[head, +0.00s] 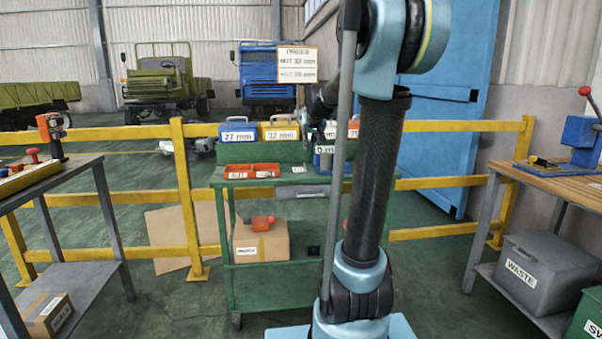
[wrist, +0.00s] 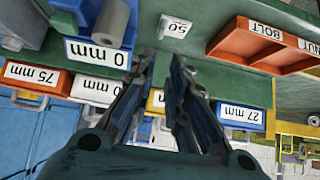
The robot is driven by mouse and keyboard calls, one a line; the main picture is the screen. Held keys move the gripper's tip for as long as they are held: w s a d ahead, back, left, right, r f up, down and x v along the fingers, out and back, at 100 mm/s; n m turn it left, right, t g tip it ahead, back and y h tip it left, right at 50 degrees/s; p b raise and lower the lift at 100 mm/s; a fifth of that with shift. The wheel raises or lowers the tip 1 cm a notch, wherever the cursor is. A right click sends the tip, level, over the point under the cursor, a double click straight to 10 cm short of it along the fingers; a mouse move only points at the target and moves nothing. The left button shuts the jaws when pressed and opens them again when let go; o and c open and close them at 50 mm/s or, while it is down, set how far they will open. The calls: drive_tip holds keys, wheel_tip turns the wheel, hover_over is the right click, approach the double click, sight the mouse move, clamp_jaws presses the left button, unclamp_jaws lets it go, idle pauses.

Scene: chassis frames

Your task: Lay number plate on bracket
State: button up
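A small white number plate reading "50" (wrist: 175,27) lies on the green cart top, upside down in the wrist view, just beyond my fingertips. A small white patch on the cart top in the head view (head: 298,169) may be the same plate. My gripper (wrist: 163,58) points toward it, fingers apart with a narrow empty gap between them. A white label ending in "0 mm" (wrist: 97,53) is left of the fingers, partly covered by one. I cannot make out a separate bracket. In the head view my arm hides part of the cart.
The green cart (head: 275,259) carries a blue 27 mm case (head: 238,133), a yellow case (head: 279,132) and an orange bolt and nut tray (head: 251,171). A cardboard box (head: 261,242) sits on its lower shelf. A yellow rail (head: 187,200) runs behind. Workbenches stand either side.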

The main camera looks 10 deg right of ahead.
drive_tip(key=x, duration=1.7)
drive_tip(key=shift+f, duration=0.1)
clamp_jaws()
